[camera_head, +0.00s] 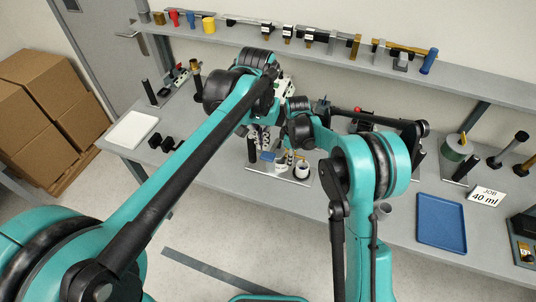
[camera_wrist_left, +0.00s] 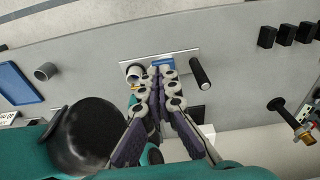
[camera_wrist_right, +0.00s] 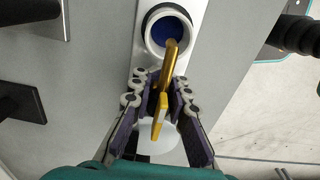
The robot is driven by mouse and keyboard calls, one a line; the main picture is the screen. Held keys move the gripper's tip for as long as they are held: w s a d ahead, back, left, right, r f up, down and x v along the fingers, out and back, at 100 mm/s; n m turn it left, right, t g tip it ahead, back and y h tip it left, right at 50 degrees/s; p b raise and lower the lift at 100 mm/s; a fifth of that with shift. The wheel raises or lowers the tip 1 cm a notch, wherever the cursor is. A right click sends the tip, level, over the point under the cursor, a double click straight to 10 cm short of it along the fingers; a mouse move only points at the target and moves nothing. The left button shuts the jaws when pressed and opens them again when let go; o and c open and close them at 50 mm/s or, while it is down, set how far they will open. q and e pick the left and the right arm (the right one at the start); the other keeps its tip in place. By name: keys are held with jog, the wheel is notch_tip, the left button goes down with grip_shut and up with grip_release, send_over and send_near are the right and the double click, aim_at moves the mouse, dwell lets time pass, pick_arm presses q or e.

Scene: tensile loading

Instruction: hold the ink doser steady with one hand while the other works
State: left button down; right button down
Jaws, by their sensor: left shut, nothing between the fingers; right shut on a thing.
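A white cup with blue inside (camera_wrist_right: 168,30) stands on a pale plate (camera_wrist_right: 200,28). A gold curved piece with a flat tab (camera_wrist_right: 159,115) reaches over its rim; I take these for parts of the ink doser. My right gripper (camera_wrist_right: 160,84) is shut on the gold piece, beside the cup. A white round part (camera_wrist_right: 160,138) shows below it. My left gripper (camera_wrist_left: 162,74) is shut and empty over the plate, by a blue block (camera_wrist_left: 176,60). The cup also shows in the head view (camera_head: 302,171). My arms partly hide both grippers there.
A black post (camera_wrist_left: 200,72) stands at the plate's end. On the bench are a blue tray (camera_head: 441,222), a grey cup (camera_head: 384,209), a "JOB 40 ml" card (camera_head: 486,196) and a white pad (camera_head: 131,130). A shelf (camera_head: 330,50) with several small items runs behind.

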dwell(0.4)
pick_arm(q)
jog(key=shift+s+a+r+t+h, duration=0.1)
jog(key=shift+r+t+h, duration=0.25)
jog(key=shift+r+t, duration=0.75)
jog(key=shift+a+r+t+h, duration=0.1)
jog(key=shift+r+t+h, duration=0.25)
jog(key=shift+r+t, duration=0.7)
jog(key=shift+f+t, duration=0.25)
jog(key=shift+f, duration=0.1)
send_over(268, 153)
jog(key=s, duration=0.1)
notch_tip(268, 153, down, 8)
jog(key=shift+s+a+r, duration=0.1)
jog(key=shift+a+r, duration=0.05)
jog(key=f, duration=0.3)
jog(key=shift+s+f, duration=0.2)
jog(key=shift+f, duration=0.1)
jog(key=shift+s+a+f, duration=0.1)
jog(key=shift+s+f, duration=0.05)
jog(key=shift+f, duration=0.35)
jog(key=shift+f, duration=0.1)
